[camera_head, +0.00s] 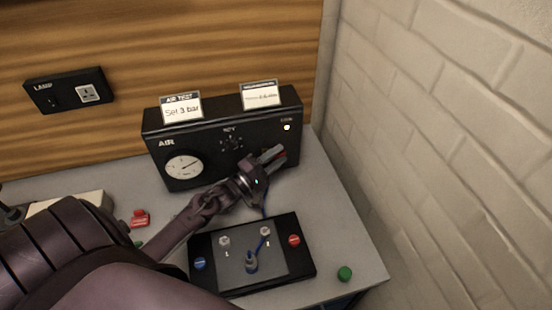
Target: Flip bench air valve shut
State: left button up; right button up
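The black air test unit (222,134) stands at the back of the bench, with a dial gauge (184,167) on its left front and a small knob (231,142) in the middle. A small red part (282,155), which looks like the valve lever, shows at the right of its front face. My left gripper (275,158) is at that red part, its two fingers pointing right and lying close on either side of it. The fingers hide most of the lever, so its position and whether they grip it cannot be told. My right gripper is out of view.
A brick wall (440,150) rises close on the right.

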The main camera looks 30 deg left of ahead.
pick_arm(q)
grip_shut()
jog(key=m+g+p, duration=0.1)
jog(key=g+p, duration=0.1)
jog(key=p, duration=0.2)
jog(key=shift+f+g+p, duration=0.25)
jog(key=shift+g+p, duration=0.05)
jog(key=shift+p, duration=0.2)
jog(key=shift+f, duration=0.1)
grip_release()
